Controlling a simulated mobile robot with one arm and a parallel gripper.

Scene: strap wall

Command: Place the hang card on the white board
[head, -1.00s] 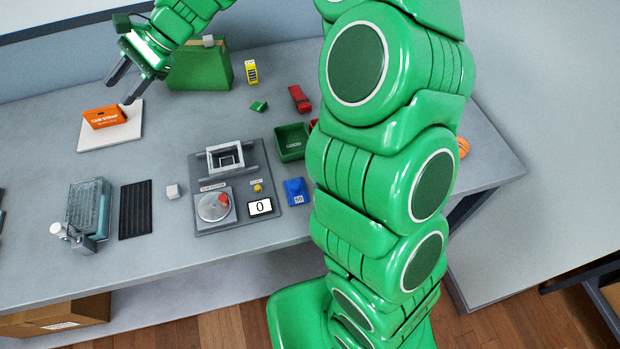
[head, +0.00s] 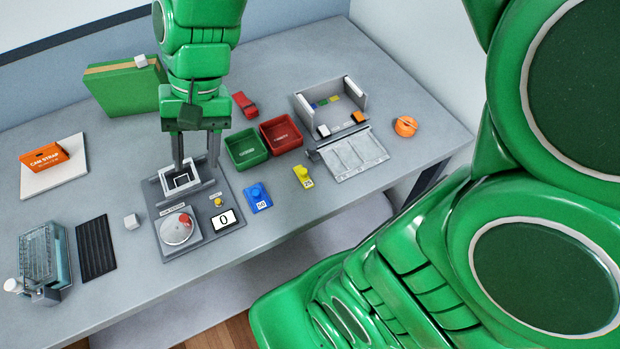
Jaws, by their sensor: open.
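The orange hang card (head: 44,158) with "CAM STRAP" printing stands on the white board (head: 70,179) at the left of the bench. It leans a little and lies within the board's edges. My gripper (head: 196,165) is open, pointing down over the grey fixture with a dial (head: 158,206). It holds nothing and is well to the right of the card. Whether the fingertips touch the fixture's square frame (head: 181,178) cannot be told.
Green (head: 246,148) and red (head: 281,136) bins stand right of my gripper, near a blue tag (head: 258,197) and a yellow tag (head: 303,176). A green box (head: 122,88) stands behind. A grey sorter (head: 330,108) and an orange roll (head: 405,126) are farther right.

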